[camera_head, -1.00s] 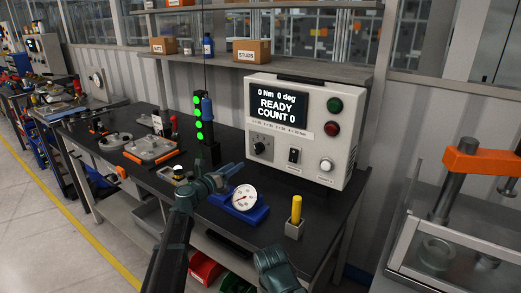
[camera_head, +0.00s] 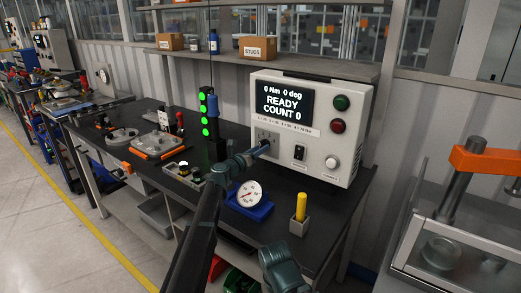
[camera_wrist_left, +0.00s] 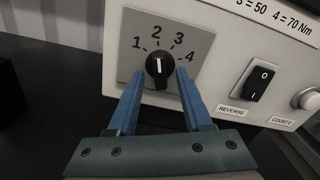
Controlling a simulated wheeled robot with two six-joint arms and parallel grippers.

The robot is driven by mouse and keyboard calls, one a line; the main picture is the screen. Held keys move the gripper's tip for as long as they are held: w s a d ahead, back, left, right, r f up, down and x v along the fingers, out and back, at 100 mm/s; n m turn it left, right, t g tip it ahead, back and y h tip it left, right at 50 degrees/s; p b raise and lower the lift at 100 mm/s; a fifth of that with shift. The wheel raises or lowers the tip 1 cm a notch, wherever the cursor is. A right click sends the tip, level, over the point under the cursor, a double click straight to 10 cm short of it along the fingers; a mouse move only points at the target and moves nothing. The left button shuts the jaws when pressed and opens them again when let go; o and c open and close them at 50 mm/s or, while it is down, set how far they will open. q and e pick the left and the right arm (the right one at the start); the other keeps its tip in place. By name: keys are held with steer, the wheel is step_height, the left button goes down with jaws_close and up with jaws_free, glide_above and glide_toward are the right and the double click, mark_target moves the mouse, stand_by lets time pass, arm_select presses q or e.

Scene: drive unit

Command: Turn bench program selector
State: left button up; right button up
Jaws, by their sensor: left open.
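The program selector is a black knob (camera_wrist_left: 157,66) with a white pointer line on a grey plate marked 1 to 4, on the front of the white control box (camera_head: 351,160). In the left wrist view the pointer points roughly up, between 2 and 3 or near 2; I cannot tell exactly. My left gripper (camera_wrist_left: 160,74) is open, its blue fingers on either side of the knob; contact cannot be told. In the head view my left gripper (camera_head: 262,149) partly covers the selector. The display (camera_head: 284,101) reads 0 Nm, 0 deg, READY, COUNT 0.
Right of the selector are a black rocker switch (camera_head: 299,152) and a white round button (camera_head: 331,162). A dial gauge on a blue base (camera_head: 250,206) and a yellow peg in a grey block (camera_head: 300,215) stand in front. A signal tower (camera_head: 207,118) glows green.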

arm_select(q)
steer(key=shift+w+d, duration=0.3)
steer(key=shift+w, duration=0.05)
jaws_close()
